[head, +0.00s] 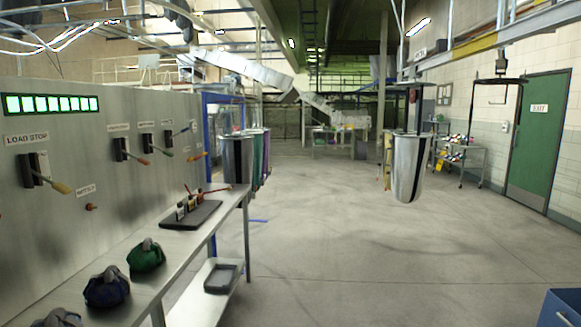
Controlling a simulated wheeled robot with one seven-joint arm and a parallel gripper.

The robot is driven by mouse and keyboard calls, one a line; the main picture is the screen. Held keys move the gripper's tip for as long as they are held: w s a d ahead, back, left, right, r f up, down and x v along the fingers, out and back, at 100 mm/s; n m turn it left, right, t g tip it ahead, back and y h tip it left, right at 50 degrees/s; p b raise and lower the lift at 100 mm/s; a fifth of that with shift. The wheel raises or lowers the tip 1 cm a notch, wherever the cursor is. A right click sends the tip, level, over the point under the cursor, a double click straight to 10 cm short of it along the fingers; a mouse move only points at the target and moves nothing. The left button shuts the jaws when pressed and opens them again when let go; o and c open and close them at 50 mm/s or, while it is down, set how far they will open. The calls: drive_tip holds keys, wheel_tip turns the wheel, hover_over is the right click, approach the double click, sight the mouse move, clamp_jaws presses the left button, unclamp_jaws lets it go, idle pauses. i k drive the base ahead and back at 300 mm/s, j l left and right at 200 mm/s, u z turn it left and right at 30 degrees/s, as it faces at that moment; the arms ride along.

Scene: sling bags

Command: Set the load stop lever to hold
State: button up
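The load stop lever (50,181) is on the grey metal panel at the left of the head view, below a label (27,138) that reads LOAD STOP. It has a dark slotted mount and a yellow-orange handle that sticks out and slopes down to the right. No hold marking is readable near it. My gripper is not in view.
A metal bench (160,262) below holds green and blue bags (146,255) and a dark tray (190,214). A silver container (408,172) hangs ahead. The floor (330,265) at centre is clear.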

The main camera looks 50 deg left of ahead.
sight(59, 187)
drive_tip(key=u, duration=2.9)
drive_tip(key=i+l+u, duration=0.3)
drive_tip(key=l, duration=0.25)
drive_tip(key=i+l+u, duration=0.15)
drive_tip(key=l, duration=0.3)
drive_tip(key=i+l+u, duration=0.15)
drive_tip(key=l, duration=0.35)
drive_tip(key=i+l+u, duration=0.1)
drive_tip(key=l, duration=0.4)
drive_tip(key=i+l+u, duration=0.15)
drive_tip(key=l, duration=0.35)
drive_tip(key=i+l+u, duration=0.15)
drive_tip(key=l, duration=0.35)
drive_tip(key=i, duration=0.55)
